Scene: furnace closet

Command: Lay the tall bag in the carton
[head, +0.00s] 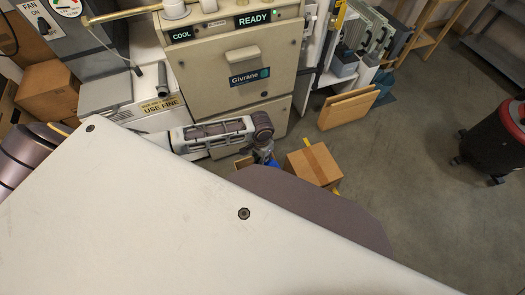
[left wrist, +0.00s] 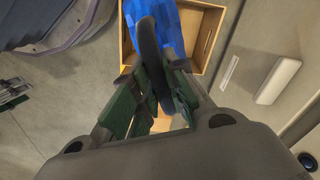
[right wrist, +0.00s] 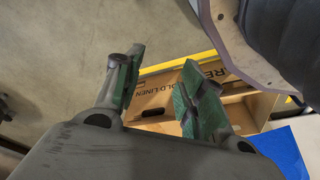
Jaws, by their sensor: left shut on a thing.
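The tall bag looks to be the blue thing (head: 273,164), mostly hidden below my left gripper (head: 266,155) in the head view. In the left wrist view the blue bag (left wrist: 170,22) shows beyond my fingers, over the open carton (left wrist: 210,38); I cannot tell how far inside it is. My left gripper (left wrist: 160,95) is shut on the bag, with a dark rounded strip between the fingers. The carton (head: 307,167) stands on the floor. In the right wrist view, my right gripper (right wrist: 160,85) is open and empty before the carton (right wrist: 165,98); the blue bag (right wrist: 287,148) is at lower right.
A beige furnace cabinet (head: 240,70) stands behind the carton. A flat wooden panel (head: 347,109) leans nearby, and a red and black canister (head: 497,140) stands at the right. The floor (head: 420,150) between them is clear. A white panel hides much of the foreground.

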